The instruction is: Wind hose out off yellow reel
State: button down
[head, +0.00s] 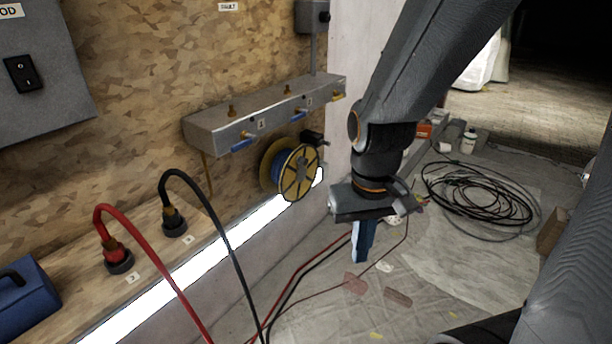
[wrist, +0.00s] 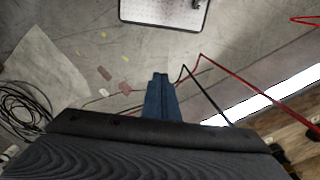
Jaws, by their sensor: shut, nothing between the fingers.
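The yellow reel (head: 299,172) is mounted on the wooden wall below a grey metal manifold, with blue hose (head: 279,165) wound between its flanges. A small dark block sits at its upper right. My gripper (head: 362,256) hangs to the right of the reel and lower, pointing down over the floor, apart from the reel. Its blue fingers are closed together with nothing between them. In the wrist view the closed fingers (wrist: 160,80) show over bare floor, and the reel is not in that view. I cannot see a free hose end.
The grey manifold (head: 262,115) has blue-handled valves. Red (head: 140,240) and black (head: 205,207) cables arch from wall sockets to the floor. A coil of black cable (head: 480,195) lies at right. A blue box (head: 25,300) stands lower left. A bright strip (head: 200,262) runs along the wall.

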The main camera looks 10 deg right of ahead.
aim_at(289, 170)
jog(key=z, duration=2.35)
jog(key=i, duration=0.45)
jog(key=u, duration=3.05)
jog(key=i, duration=0.5)
